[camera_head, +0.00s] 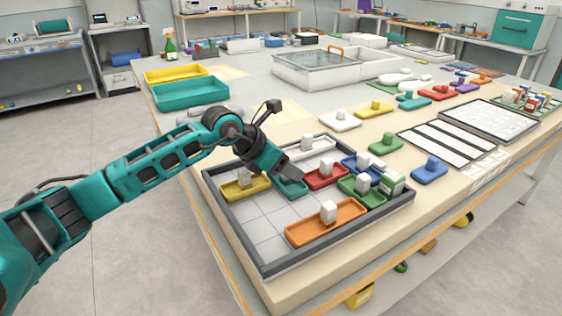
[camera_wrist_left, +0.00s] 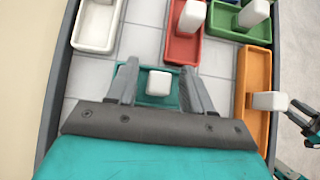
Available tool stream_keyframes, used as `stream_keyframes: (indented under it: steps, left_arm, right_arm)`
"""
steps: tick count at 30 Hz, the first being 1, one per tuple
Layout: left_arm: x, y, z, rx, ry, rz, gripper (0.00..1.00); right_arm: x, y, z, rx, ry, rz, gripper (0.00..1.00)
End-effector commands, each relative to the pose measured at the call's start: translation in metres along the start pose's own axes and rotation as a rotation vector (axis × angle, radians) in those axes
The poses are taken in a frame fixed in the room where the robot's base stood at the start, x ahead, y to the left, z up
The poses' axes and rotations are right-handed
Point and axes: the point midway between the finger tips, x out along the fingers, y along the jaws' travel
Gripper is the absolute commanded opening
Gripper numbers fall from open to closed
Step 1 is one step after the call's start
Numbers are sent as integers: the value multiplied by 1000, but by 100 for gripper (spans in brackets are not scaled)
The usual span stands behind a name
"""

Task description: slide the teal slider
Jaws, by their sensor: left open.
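The teal slider (camera_head: 294,191) is a small teal block in the grey-framed tray (camera_head: 240,236), between the yellow slider (camera_head: 243,187) and the red slider (camera_head: 326,177). My left gripper (camera_head: 291,178) is over it and hides its knob in the head view. In the left wrist view the teal slider (camera_wrist_left: 146,99) has an upright white knob (camera_wrist_left: 159,82). The open fingers of my left gripper (camera_wrist_left: 160,72) stand on either side of the knob, with gaps showing.
The tray also holds an orange slider (camera_head: 310,228), a white slider (camera_head: 317,150), a blue slider (camera_head: 350,161) and a green slider (camera_head: 352,189). Empty pale tiles lie at its left and front. Loose coloured knobbed pieces stand behind the tray.

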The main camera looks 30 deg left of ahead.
Motion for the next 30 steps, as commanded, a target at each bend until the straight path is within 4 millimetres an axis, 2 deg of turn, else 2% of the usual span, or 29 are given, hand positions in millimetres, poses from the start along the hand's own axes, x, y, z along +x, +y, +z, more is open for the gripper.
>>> stream_keyframes:
  steps: [5,12,18,24,30]
  left_arm:
    - [-20,1,0,2,0,4,51]
    - [-73,2,-1,3,2,6,51]
    - [-108,1,-1,1,2,4,51]
    - [-125,0,-1,0,1,1,51]
    - [-128,0,0,0,1,0,51]
  right_arm:
    - [0,0,-1,0,1,1,43]
    - [0,1,0,0,1,1,43]
    - [1,0,2,1,-1,1,43]
    - [2,0,3,2,-4,0,43]
    - [2,0,2,3,-2,-1,43]
